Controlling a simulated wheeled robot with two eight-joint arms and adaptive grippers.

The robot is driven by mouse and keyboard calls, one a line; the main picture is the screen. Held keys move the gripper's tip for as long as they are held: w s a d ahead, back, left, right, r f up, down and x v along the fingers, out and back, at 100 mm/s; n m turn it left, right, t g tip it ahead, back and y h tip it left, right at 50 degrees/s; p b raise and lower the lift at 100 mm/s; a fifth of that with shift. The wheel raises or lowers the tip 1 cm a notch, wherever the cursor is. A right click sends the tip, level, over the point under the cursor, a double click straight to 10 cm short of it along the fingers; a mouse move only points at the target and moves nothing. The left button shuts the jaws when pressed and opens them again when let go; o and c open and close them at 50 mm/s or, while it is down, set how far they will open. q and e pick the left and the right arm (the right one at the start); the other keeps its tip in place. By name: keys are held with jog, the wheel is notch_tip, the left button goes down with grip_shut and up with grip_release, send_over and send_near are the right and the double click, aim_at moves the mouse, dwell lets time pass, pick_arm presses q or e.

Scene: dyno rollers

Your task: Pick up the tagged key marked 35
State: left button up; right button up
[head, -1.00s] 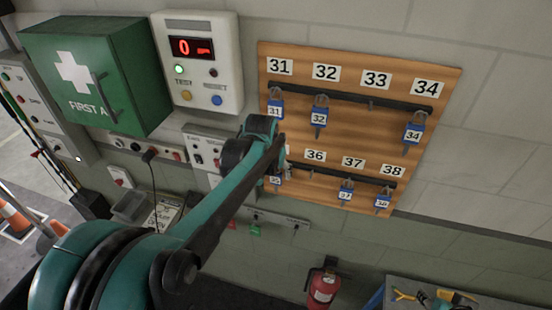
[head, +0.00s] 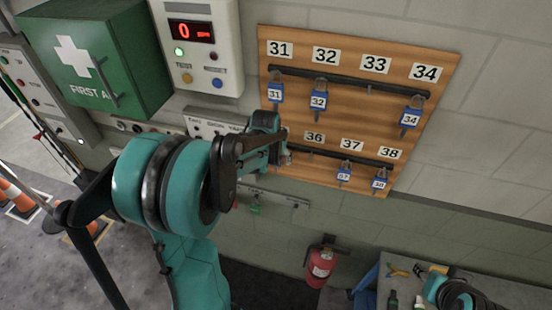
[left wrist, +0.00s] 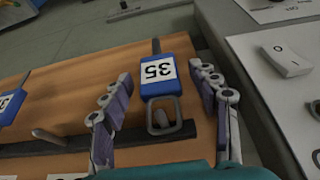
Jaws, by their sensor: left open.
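The key tagged 35 (left wrist: 158,75) has a blue tag with a white label, upside down in the left wrist view. Its metal ring (left wrist: 172,128) is by the dark rail, and its shaft points away from the rail. My left gripper (left wrist: 162,84) is open, with one finger on each side of the tag and a visible gap on both sides. In the head view my left gripper (head: 284,158) is at the lower left of the wooden key board (head: 345,127) and hides key 35. My right gripper is not in view.
Tagged keys 31 (head: 276,92), 32 (head: 319,98), 34 (head: 410,117), 37 (head: 344,174) and 38 (head: 380,182) hang on the board. A white control box (head: 207,60) and green first-aid cabinet (head: 120,45) are left. A fire extinguisher (head: 320,263) stands below.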

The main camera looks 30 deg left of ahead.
pick_arm(q)
jog(key=c, duration=1.2)
jog(key=shift+r, duration=0.1)
jog(key=shift+c, duration=0.2)
